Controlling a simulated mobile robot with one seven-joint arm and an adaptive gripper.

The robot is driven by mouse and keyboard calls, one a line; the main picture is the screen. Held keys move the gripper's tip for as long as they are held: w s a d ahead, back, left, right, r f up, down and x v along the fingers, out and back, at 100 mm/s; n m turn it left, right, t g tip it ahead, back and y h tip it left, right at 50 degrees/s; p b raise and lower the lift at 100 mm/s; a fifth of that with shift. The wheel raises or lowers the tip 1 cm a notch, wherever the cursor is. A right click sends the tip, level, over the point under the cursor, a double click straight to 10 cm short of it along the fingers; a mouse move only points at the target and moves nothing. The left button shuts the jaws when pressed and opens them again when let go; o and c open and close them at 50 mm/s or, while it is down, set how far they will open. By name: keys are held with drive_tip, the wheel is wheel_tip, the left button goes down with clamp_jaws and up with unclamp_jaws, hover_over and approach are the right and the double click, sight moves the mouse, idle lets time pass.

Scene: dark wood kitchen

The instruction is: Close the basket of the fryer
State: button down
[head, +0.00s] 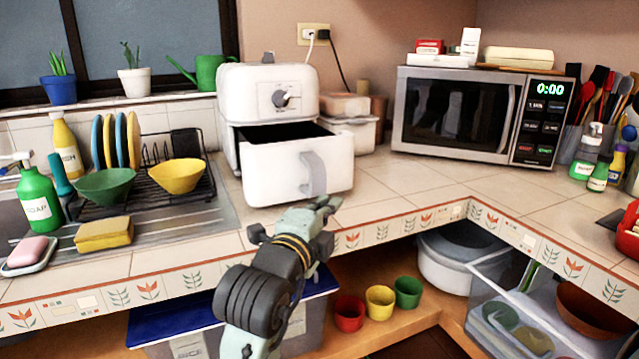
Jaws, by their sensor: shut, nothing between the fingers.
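The white fryer (252,88) stands on the tiled counter in the head view, left of the corner. Its basket (270,175) is pulled out toward me, with a dark open gap showing at its top. The basket's pale grey handle (313,174) is on its front face. My gripper (330,203) is shut and empty, just in front of and below the basket handle, near the counter's front edge. I cannot tell whether its tip touches the basket.
A dish rack (150,195) with a green bowl (105,186) and a yellow bowl (178,176) stands left of the fryer. A microwave (470,113) stands to the right. The counter (415,190) between is mostly clear.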

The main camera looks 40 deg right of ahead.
sight(295, 171)
drive_tip(key=w, duration=0.1)
drive_tip(key=w+d, duration=0.1)
drive_tip(key=w, duration=0.1)
drive_tip(key=w+d+p, duration=0.1)
drive_tip(key=shift+w, duration=0.35)
drive_tip(key=w+d, duration=0.1)
drive_tip(key=w, duration=0.3)
drive_tip(key=w+d+b, duration=0.1)
drive_tip(key=w, duration=0.4)
drive_tip(key=w+d, duration=0.1)
drive_tip(key=w, duration=0.3)
drive_tip(key=shift+w+d+b, duration=0.15)
drive_tip(key=shift+w+b, duration=0.2)
drive_tip(key=shift+b, duration=0.05)
drive_tip(key=shift+s, duration=0.1)
